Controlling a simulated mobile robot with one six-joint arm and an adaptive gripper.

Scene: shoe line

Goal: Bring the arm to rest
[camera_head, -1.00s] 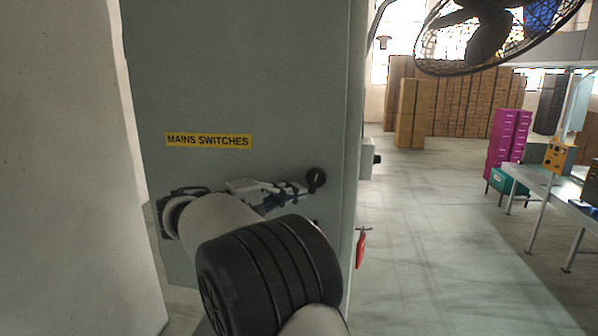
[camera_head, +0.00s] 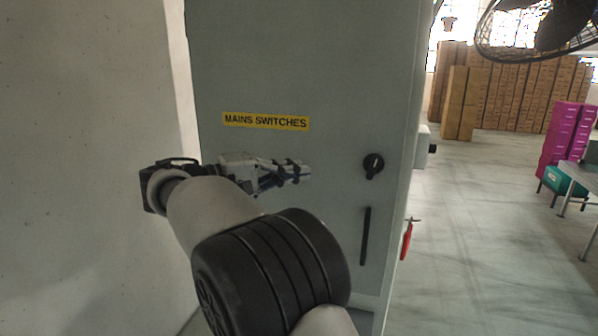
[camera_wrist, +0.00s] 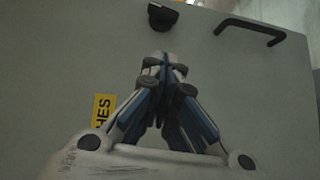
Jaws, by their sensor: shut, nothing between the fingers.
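My gripper (camera_head: 300,172) is shut and empty in front of a grey cabinet, with its fingers pointing right in the head view. In the wrist view my gripper (camera_wrist: 164,62) shows its fingertips together, close to a black rotary knob (camera_wrist: 162,16) in the picture. The cabinet (camera_head: 300,60) has a yellow "MAINS SWITCHES" label (camera_head: 266,121), a black knob (camera_head: 373,165) and a dark vertical handle (camera_head: 365,235). In the head view the fingertips are apart from the knob, to its left. My forearm hides the lower left of the cabinet door.
A pale wall (camera_head: 90,120) stands close on the left. A red handle (camera_head: 407,240) sticks out at the cabinet's right side. Open floor (camera_head: 470,220) lies to the right, with stacked brown boxes (camera_head: 515,95), magenta boxes (camera_head: 565,135) and a fan (camera_head: 535,30) beyond.

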